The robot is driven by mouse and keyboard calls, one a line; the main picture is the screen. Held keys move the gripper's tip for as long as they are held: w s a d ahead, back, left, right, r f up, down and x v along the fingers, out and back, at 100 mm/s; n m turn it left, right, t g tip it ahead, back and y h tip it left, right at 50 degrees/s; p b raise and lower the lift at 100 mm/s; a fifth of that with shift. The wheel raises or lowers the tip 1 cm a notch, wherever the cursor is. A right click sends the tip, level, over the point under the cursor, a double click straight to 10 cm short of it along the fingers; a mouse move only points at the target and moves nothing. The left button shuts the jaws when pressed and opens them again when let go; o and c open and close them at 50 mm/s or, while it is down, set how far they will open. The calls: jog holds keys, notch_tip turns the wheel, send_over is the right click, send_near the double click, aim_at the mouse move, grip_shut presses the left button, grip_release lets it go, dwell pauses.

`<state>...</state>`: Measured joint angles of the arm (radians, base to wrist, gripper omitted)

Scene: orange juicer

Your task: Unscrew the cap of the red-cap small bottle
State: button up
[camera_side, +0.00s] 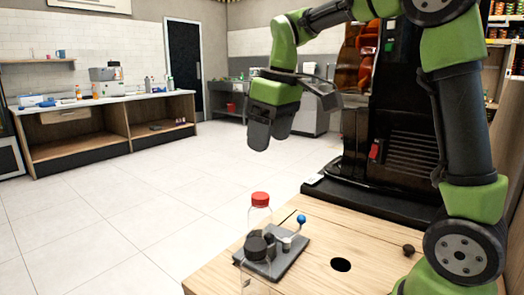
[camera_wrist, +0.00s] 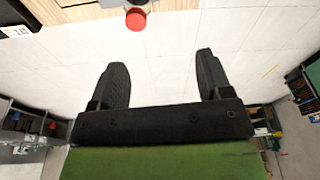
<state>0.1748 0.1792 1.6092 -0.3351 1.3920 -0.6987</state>
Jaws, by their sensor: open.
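The small clear bottle with a red cap (camera_side: 260,199) stands upright near the left corner of the wooden table in the side view. Its lower body is partly hidden by a black-capped clear bottle (camera_side: 256,248) in front. The red cap (camera_wrist: 135,19) also shows near the top edge of the wrist view, beyond the fingers. My gripper (camera_side: 269,142) hangs in the air above the bottle, clear of it, with its dark fingers pointing down. The fingers (camera_wrist: 161,58) are spread apart in the wrist view, with nothing between them.
A dark grey plate (camera_side: 288,262) with a blue-knobbed part (camera_side: 301,219) sits close beside the bottles. The wooden table (camera_side: 362,250) has a round hole (camera_side: 341,264) and a small black knob (camera_side: 408,249). A tall black machine (camera_side: 400,130) stands behind the table's right side.

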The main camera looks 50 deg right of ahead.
jog(key=n+g, duration=0.2)
send_over(262, 195)
notch_tip(262, 195, down, 5)
notch_tip(262, 195, down, 10)
jog(key=shift+f, duration=0.1)
jog(key=c, duration=1.1)
jog(key=n, duration=0.5)
jog(key=shift+c, duration=0.2)
jog(key=shift+s, duration=0.1)
jog(key=shift+a, duration=0.1)
